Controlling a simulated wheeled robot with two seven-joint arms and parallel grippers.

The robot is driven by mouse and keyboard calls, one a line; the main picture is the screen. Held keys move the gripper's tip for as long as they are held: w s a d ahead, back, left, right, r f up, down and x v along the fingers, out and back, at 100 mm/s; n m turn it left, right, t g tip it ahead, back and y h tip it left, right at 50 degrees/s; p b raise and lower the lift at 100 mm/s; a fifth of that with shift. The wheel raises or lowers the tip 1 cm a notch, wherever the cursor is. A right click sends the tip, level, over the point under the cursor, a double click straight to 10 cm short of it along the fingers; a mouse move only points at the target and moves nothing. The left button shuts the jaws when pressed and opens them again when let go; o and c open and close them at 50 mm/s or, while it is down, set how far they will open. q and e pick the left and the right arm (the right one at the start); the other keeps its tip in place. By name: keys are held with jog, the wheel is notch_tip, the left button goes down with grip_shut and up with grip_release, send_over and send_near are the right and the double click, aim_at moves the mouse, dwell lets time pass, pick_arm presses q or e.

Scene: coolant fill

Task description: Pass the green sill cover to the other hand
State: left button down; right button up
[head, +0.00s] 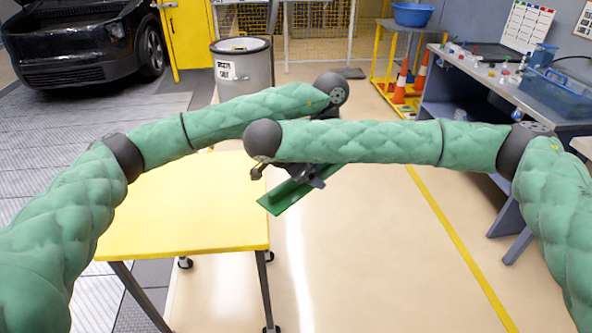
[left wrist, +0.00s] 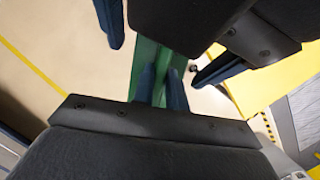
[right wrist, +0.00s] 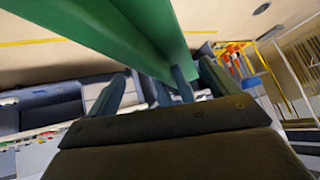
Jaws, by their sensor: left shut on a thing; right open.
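The green sill cover (head: 283,198) is a long angled strip held in the air, tilted, just right of the yellow table in the head view. In the left wrist view my left gripper (left wrist: 162,74) is shut on the cover (left wrist: 147,58), its fingers close together on it. My right gripper (right wrist: 165,69) is open, and the cover (right wrist: 130,38) runs between its spread fingers in the right wrist view. I cannot tell whether they touch it. In the head view my crossed forearms hide much of both grippers and part of the cover.
The yellow wheeled table (head: 190,205) has a bare top at lower left. A grey bin (head: 243,70) stands behind it. A workbench (head: 500,88) with a blue crate (head: 555,92) is at right, near orange cones (head: 400,85). The floor right of the table is clear.

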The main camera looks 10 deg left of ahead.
jog(key=shift+x, duration=1.25)
jog(key=c, duration=0.9)
pick_arm(q)
jog(key=c, duration=1.7)
grip_release()
pick_arm(e)
jog(key=shift+c, duration=0.3)
pick_arm(q)
jog(key=o, duration=0.4)
pick_arm(e)
jog(key=shift+c, duration=1.1)
